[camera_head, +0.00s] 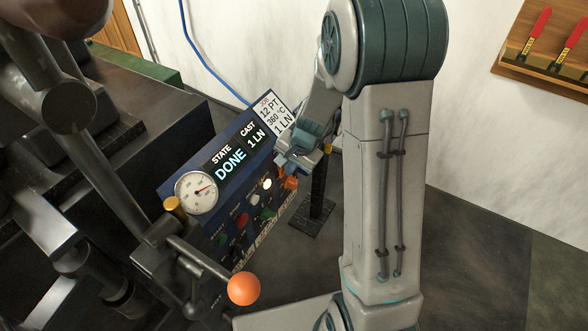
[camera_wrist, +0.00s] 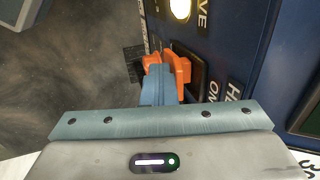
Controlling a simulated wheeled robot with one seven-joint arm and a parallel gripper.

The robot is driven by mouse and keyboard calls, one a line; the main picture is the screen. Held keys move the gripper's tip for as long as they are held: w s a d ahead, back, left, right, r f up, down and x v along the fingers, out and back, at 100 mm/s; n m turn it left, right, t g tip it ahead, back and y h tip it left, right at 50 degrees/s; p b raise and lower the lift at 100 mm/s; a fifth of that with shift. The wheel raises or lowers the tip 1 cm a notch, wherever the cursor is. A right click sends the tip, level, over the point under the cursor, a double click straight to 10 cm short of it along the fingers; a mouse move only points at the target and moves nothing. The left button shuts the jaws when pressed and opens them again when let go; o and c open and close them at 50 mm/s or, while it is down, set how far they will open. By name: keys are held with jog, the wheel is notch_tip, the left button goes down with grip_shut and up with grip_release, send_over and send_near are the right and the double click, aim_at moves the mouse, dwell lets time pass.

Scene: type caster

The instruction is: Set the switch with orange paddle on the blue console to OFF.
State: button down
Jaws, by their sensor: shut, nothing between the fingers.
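The blue console (camera_head: 178,177) shows in the head view with a lit display reading DONE. An orange paddle (camera_head: 290,183) sticks out at its right edge, just under my gripper (camera_head: 284,160). In the wrist view the orange paddle (camera_wrist: 182,70) shows beside and beyond the fingertips of my gripper (camera_wrist: 157,72). The fingers are shut, with nothing held between them. They overlap the paddle in the picture, hiding part of it; I cannot tell whether they touch. An "ON" label (camera_wrist: 213,91) stands near the switch. The paddle's setting cannot be told.
A round gauge (camera_head: 196,192), a lit white lamp (camera_head: 267,184) and coloured buttons are on the console. An orange ball knob (camera_head: 243,289) on a lever stands in front. Dark machinery (camera_head: 60,240) fills the left. Open floor (camera_head: 470,240) lies to the right.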

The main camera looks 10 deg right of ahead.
jog(key=shift+r, duration=0.2)
jog(key=shift+r+p, duration=0.65)
jog(key=shift+r, duration=0.05)
jog(key=s+d+p+v, duration=0.1)
jog(key=p+v, duration=0.1)
jog(key=v, duration=1)
jog(key=shift+s+d+f, duration=0.25)
jog(key=shift+s+d, duration=0.15)
